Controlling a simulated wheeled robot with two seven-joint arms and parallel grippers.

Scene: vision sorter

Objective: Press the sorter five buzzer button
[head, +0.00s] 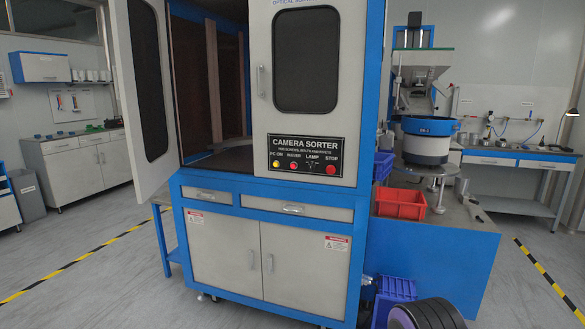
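The camera sorter (220,240) is a blue and light grey cabinet in the middle of the head view. Its black panel (304,153) reads "CAMERA SORTER". Under the label that seems to read "BUZZER" sits a small red buzzer button (293,166). To its left is a yellow button (277,164) under "PC-ON". To its right is a small control under "LAMP", too small to make out, then a larger red button (331,170) under "STOP". No number five is legible.
The sorter's left door (150,90) stands open and sticks out to the left. A red bin (399,204) sits on the blue bench at right, near a bowl feeder (427,140). Blue crates (393,290) stand low at right. The floor in front at left is clear.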

